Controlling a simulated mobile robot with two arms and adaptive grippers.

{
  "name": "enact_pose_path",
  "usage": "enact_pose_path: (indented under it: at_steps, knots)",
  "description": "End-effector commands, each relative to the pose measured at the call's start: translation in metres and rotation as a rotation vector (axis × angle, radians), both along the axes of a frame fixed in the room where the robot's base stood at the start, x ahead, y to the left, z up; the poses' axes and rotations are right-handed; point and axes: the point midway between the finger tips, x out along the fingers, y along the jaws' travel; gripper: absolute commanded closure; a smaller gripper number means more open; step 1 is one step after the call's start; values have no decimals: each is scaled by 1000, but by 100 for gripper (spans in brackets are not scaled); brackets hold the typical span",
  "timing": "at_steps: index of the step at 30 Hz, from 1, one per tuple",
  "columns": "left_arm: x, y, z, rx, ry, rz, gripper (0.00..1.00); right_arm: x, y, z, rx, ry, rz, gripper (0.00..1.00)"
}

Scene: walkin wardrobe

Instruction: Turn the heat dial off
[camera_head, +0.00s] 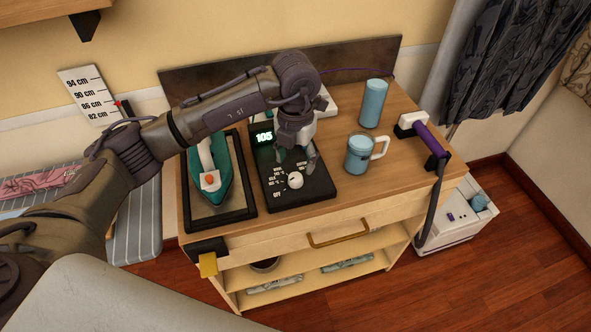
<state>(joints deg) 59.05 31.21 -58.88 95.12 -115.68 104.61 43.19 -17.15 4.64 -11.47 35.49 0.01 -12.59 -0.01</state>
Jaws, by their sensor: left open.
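The heat dial (295,180) is a small white round knob on a black control panel (318,187) lying on the wooden cabinet top. The word OFF seems to be printed near the panel's lower left. My left gripper (296,163) points down over the panel just behind the dial, fingers apart and empty. I cannot tell whether a finger touches the dial. My right gripper is not in view.
A green iron (222,172) stands on a black-framed pad left of the panel. A blue mug (359,153), a blue cylinder (373,103) and a purple-handled device (430,138) stand to the right. A drawer handle (338,232) juts from the cabinet front.

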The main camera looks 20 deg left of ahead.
Motion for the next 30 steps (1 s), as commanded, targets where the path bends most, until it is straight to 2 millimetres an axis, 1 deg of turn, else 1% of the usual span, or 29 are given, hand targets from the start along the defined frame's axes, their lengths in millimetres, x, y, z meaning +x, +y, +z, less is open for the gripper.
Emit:
enact_pose_path:
  at_steps: [1, 3, 6, 10, 15, 30]
  knots:
    - [1, 0, 13, 1, -4, 0, 37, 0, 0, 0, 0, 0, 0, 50]
    - [1, 0, 26, 0, -3, 1, 37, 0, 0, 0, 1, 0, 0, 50]
    - [1, 0, 42, 0, -2, 0, 37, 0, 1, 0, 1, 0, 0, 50]
    - [0, 0, 55, 0, 0, 1, 37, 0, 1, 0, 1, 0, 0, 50]
    - [0, 0, 61, 1, 1, 1, 37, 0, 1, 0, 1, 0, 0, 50]
    - [0, 0, 60, 1, 1, 1, 37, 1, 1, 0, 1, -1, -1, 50]
